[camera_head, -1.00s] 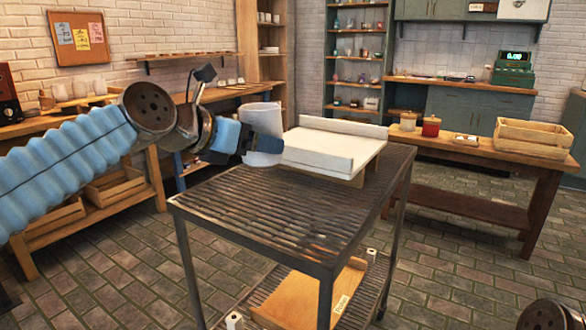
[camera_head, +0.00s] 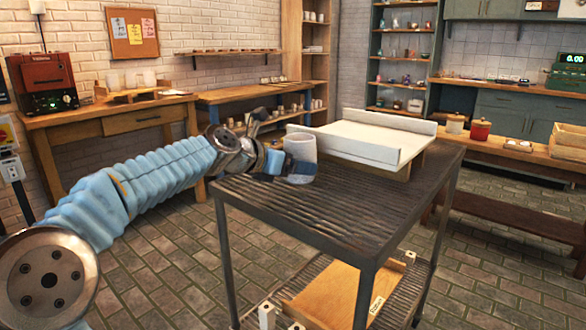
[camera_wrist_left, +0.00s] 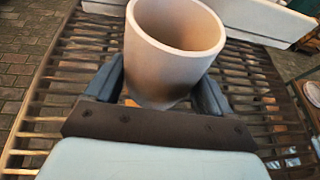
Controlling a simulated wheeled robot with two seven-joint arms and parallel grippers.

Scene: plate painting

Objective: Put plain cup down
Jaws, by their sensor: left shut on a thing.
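The plain cup (camera_head: 301,148) is white and upright at the far left part of the dark slatted cart top (camera_head: 340,200). It also shows in the left wrist view (camera_wrist_left: 165,75), with its open rim facing up. My left gripper (camera_head: 297,168) is shut on the cup, with one finger on each side of it. My right gripper is not in view.
A white tray (camera_head: 365,143) with raised edges stands on the cart beside the cup, to its right. The front of the cart top is clear. A wooden board (camera_head: 340,292) lies on the lower shelf. A wooden table (camera_head: 115,118) stands at the left.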

